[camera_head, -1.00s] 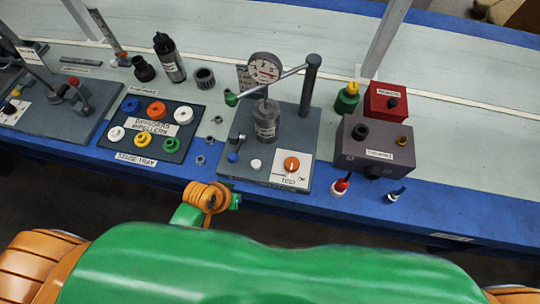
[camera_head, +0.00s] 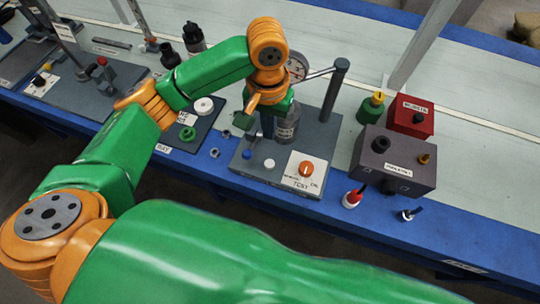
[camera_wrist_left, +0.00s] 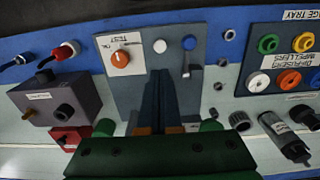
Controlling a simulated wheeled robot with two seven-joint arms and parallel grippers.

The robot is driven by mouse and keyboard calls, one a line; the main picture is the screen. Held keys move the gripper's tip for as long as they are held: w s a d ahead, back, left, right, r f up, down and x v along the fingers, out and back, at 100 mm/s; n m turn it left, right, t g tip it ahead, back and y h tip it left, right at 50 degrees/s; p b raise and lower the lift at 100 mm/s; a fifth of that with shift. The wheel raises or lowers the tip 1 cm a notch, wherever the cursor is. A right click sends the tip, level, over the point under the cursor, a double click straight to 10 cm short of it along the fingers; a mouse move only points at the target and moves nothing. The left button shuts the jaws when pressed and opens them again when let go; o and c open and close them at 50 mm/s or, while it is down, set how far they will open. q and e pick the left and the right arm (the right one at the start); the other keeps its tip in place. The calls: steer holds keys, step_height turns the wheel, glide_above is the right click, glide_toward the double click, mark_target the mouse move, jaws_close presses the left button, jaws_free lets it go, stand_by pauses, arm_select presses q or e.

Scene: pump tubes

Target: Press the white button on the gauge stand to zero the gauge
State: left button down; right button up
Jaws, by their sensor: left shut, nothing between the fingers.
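The gauge stand (camera_head: 325,185) has a grey base with a post, a cross arm and a round dial gauge (camera_head: 297,67), partly hidden behind my left arm. The white button (camera_head: 269,163) is near the base's front edge, between a blue knob (camera_head: 247,155) and an orange knob (camera_head: 306,168) on a white panel. My left gripper (camera_head: 267,130) points down over the base, behind the button. In the left wrist view, the shut, empty fingers (camera_wrist_left: 159,75) show just below the white button (camera_wrist_left: 160,46), apart from it in the picture. My right gripper is not in view.
A grey box (camera_head: 390,160), a red box (camera_head: 410,117) and a green bottle (camera_head: 371,107) stand to the right. A tray (camera_wrist_left: 254,45) with colored rings lies on the other side, with a dark bottle (camera_wrist_left: 285,135) nearby. The gauge's cross arm (camera_head: 313,76) is close to my left gripper.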

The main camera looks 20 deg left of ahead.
mark_target(269, 163)
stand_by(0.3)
arm_select(q)
step_height(269, 163, down, 14)
steer(key=shift+r+b, duration=0.1)
steer(key=shift+b, duration=1)
